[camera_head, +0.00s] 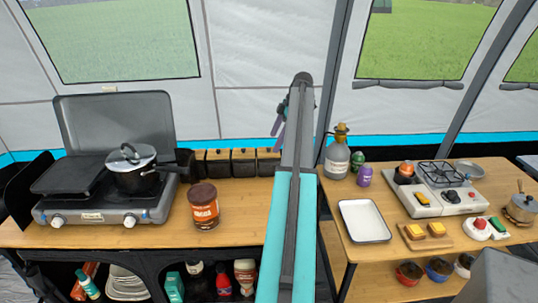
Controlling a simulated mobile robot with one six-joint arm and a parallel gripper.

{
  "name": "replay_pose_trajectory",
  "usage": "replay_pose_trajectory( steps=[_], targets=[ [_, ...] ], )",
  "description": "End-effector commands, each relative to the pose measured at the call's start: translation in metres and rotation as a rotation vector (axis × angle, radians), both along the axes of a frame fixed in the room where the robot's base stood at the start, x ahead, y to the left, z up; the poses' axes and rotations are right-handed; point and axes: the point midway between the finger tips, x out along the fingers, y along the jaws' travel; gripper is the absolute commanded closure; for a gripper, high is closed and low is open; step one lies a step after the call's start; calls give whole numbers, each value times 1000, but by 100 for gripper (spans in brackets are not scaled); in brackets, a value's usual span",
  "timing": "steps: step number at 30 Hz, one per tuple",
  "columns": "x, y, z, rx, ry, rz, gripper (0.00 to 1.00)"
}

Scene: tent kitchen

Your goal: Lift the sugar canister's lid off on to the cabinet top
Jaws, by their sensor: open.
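My arm hides the right end of the row. A brown jar with a dark lid and an orange label (204,208) stands nearer the front; its label is unreadable too. My gripper (279,122) is open, high above the right end of the row, partly hidden behind my arm. I see nothing in it.
A camp stove (100,215) with a lidded pot (131,168) fills the left of the cabinet top. Bare wood lies between the brown jar and my arm.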

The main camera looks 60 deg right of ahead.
Motion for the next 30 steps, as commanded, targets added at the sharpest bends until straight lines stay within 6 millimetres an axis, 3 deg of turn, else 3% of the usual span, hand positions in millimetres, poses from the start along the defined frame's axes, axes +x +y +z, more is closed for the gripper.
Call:
replay_pose_trajectory(
  steps=[17,30],
  targets=[
    [2,4,-8,0,0,-1,9],
    [15,17,-47,0,0,-1,9]
  ],
)
